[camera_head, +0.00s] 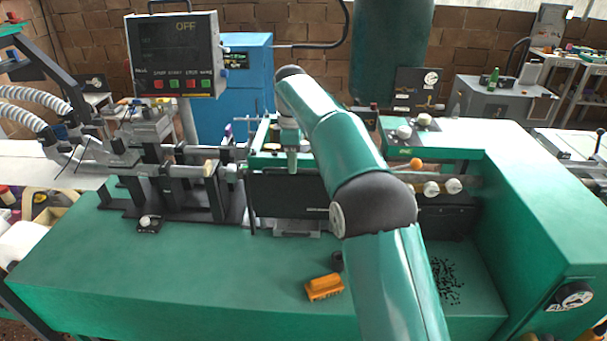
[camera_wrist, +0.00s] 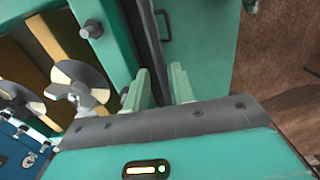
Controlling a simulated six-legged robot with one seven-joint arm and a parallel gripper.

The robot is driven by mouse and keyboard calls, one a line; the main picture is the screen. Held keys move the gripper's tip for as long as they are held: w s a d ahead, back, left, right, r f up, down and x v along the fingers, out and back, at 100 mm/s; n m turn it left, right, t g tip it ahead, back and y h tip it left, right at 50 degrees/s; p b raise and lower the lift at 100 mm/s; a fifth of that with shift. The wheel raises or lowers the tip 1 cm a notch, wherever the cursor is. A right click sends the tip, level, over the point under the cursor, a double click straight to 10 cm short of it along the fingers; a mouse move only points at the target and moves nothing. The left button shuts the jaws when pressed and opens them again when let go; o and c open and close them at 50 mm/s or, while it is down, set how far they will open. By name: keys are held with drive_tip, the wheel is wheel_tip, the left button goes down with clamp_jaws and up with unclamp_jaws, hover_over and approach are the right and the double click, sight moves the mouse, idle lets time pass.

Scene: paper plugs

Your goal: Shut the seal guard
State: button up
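No part is clearly marked as the seal guard. A dark flat panel (camera_head: 285,196) on the front of the green machine, left of my forearm, may be it; I cannot tell whether it is open or shut. My gripper (camera_head: 292,165) points down just above and behind that panel's top edge in the head view. I cannot tell whether the fingers touch anything.
The green machine bed (camera_head: 200,270) holds an orange block (camera_head: 324,287) and scattered black bits (camera_head: 447,280). A control box (camera_head: 176,55) reading OFF stands at the left. An orange knob (camera_head: 416,164) is right of my arm. The bed's front left is clear.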

drive_tip(key=shift+r, duration=2.95)
drive_tip(key=s+d+r+m+t, duration=0.2)
drive_tip(key=s+d+r+m, duration=0.2)
drive_tip(key=s+d, duration=0.4)
drive_tip(key=s+d+r+m+t, duration=0.1)
drive_tip(key=s+d+r+m, duration=0.45)
drive_tip(key=s, duration=0.35)
drive_tip(key=s+d+f+m+t, duration=0.1)
drive_tip(key=s+d+f+m, duration=0.1)
drive_tip(key=s+f, duration=0.2)
drive_tip(key=s+d+f+m, duration=0.3)
drive_tip(key=s+f, duration=0.2)
drive_tip(key=s, duration=0.5)
drive_tip(key=s+d+f+m+t, duration=0.1)
drive_tip(key=s+d+f+m, duration=0.2)
drive_tip(key=s, duration=0.5)
drive_tip(key=shift+f+t, duration=0.3)
drive_tip(key=shift+f, duration=0.4)
drive_tip(key=shift+s+d, duration=0.1)
